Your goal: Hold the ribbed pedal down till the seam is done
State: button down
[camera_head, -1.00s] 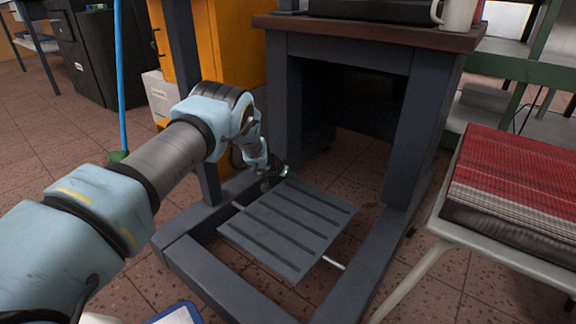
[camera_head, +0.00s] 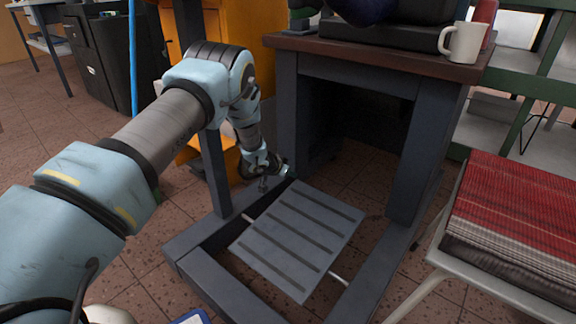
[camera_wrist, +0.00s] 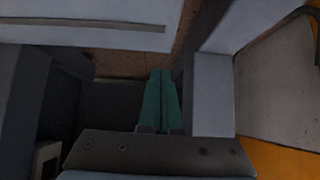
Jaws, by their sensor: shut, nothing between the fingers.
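The ribbed pedal (camera_head: 298,240) is a grey plate with dark grooves, low between the frame bars under the table, carried on a thin pale rod. My gripper (camera_head: 286,171) is just beyond its far left corner. Whether the fingers touch the pedal, or hang above it, I cannot tell. In the wrist view my gripper's green fingers (camera_wrist: 160,98) lie together, shut with nothing between them. A grey, grooved surface, seemingly the pedal (camera_wrist: 90,22), shows at upper left there, off to the side of the fingertips.
The table (camera_head: 350,50) has thick grey legs on both sides of the pedal and holds a white mug (camera_head: 462,44) and a dark machine base (camera_head: 385,36). A stool with a red woven cushion (camera_head: 520,205) stands at right. An orange cabinet (camera_head: 262,25) is behind my arm.

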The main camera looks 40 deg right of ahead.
jog(key=shift+p+v, duration=0.3)
jog(key=shift+v, duration=1)
jog(key=shift+d+r, duration=0.1)
dwell(0.5)
